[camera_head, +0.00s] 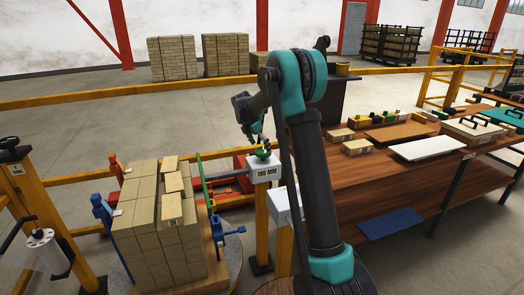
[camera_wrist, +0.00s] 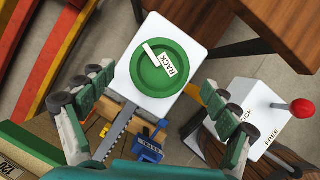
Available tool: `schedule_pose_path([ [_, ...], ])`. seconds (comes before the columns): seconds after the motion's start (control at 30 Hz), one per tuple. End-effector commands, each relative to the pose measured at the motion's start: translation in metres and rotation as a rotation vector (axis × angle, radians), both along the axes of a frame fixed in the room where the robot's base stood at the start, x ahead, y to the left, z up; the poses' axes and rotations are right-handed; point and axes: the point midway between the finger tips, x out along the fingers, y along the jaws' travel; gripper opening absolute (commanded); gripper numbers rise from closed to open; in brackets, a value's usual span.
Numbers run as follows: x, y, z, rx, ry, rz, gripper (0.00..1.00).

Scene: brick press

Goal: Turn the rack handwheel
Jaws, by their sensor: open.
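The green rack handwheel (camera_wrist: 150,85) is a round disc marked RACK on top of a white box (camera_wrist: 188,28) in the wrist view. In the head view the wheel (camera_head: 263,154) shows small and partly hidden on the white post box labelled 190 MM (camera_head: 265,174). My gripper (camera_wrist: 158,78) is open, with one finger to the left of the wheel and one to the right. Both fingers look clear of the rim, with nothing between them but the view of the wheel. In the head view my gripper (camera_head: 252,134) hangs just above the wheel; its fingers are hard to make out.
A white box with a red-knobbed lever (camera_wrist: 303,107), marked FREE, stands right of the wheel in the wrist view. A stack of bricks (camera_head: 150,235) stands left of the post, with a blue clamp (camera_head: 228,230) beside it. A wooden workbench (camera_head: 400,185) is on the right.

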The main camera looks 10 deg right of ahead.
Motion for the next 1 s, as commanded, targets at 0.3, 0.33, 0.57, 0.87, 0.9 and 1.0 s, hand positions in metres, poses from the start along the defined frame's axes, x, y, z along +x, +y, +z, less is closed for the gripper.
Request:
schedule_pose_path([
  [0.3,0.006,-0.008,-0.023,0.0,0.0,0.0,0.89],
  [0.33,0.006,-0.008,-0.023,0.0,0.0,0.0,0.89],
  [0.57,0.006,-0.008,-0.024,0.0,0.0,0.0,0.89],
  [0.87,0.006,-0.008,-0.024,0.0,0.0,0.0,0.51],
  [0.9,0.006,-0.008,-0.024,0.0,0.0,0.0,0.46],
  [1.0,0.006,-0.008,-0.023,0.0,0.0,0.0,0.39],
])
